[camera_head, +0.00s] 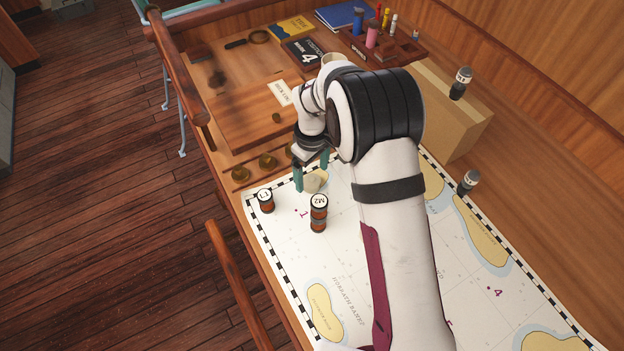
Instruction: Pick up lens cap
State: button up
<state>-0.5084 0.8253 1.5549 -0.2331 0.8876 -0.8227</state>
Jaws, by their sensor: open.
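My gripper (311,168) is over the far left part of the chart, pointing down, with its two teal fingers apart. A pale beige rounded object (315,183) shows just below and between the fingers; I cannot tell whether they touch it. I cannot make out a lens cap for certain.
The chart (290,262) bears a can marked M2 (318,222) and a smaller one (266,207) close to my gripper.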

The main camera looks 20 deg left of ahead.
aim_at(312, 182)
notch_tip(312, 182, down, 3)
jog(key=shift+r, duration=0.2)
jog(key=c, duration=1.4)
